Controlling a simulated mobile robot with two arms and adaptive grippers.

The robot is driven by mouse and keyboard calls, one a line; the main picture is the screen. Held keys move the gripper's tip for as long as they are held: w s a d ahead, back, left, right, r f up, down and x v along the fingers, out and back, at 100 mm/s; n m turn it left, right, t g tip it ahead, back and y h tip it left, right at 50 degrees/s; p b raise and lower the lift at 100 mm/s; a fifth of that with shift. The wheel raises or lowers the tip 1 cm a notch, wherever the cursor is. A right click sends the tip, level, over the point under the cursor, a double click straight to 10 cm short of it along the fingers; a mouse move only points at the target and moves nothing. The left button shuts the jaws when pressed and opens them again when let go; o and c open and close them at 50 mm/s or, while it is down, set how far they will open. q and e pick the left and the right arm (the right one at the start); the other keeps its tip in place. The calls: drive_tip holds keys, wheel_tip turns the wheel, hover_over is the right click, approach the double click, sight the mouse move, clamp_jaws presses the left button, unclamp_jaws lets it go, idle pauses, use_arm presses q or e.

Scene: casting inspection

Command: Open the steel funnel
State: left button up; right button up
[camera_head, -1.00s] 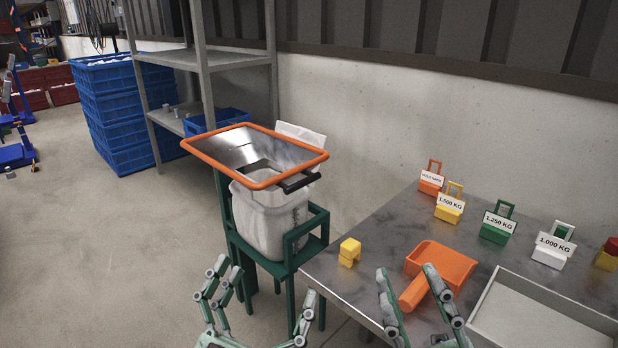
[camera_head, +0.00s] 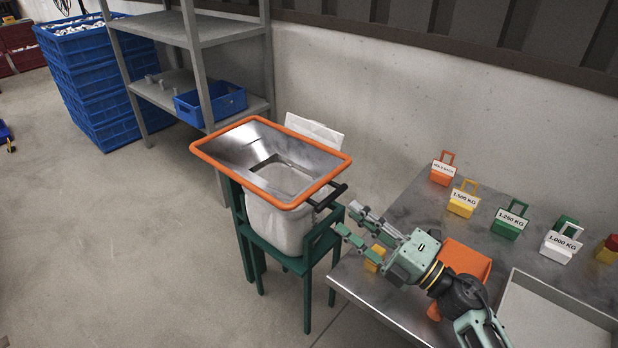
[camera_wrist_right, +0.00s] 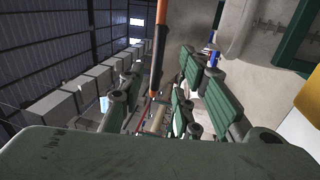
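The steel funnel (camera_head: 240,152) has an orange rim and a square opening. It sits over a white bag (camera_head: 275,222) held in a green stand (camera_head: 308,262). A black handle (camera_head: 328,196) sticks out from the rim's right side. My right gripper (camera_head: 347,217) is open and empty, its fingers pointing left just below and right of the handle, apparently apart from it. In the right wrist view the orange rim (camera_wrist_right: 160,45) and black handle (camera_wrist_right: 155,82) show ahead between the spread fingers (camera_wrist_right: 165,105). My left gripper is out of view.
A steel table (camera_head: 408,213) at right holds an orange scoop (camera_head: 466,259), a grey tray (camera_head: 560,308), a yellow piece (camera_head: 374,257) partly hidden by my gripper, and several labelled weight blocks (camera_head: 508,225). A grey shelf (camera_head: 200,30) and blue crates (camera_head: 100,80) stand behind.

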sight(332, 194)
drive_tip(key=shift+x, duration=3.6)
drive_tip(key=shift+r, duration=0.1)
clamp_jaws()
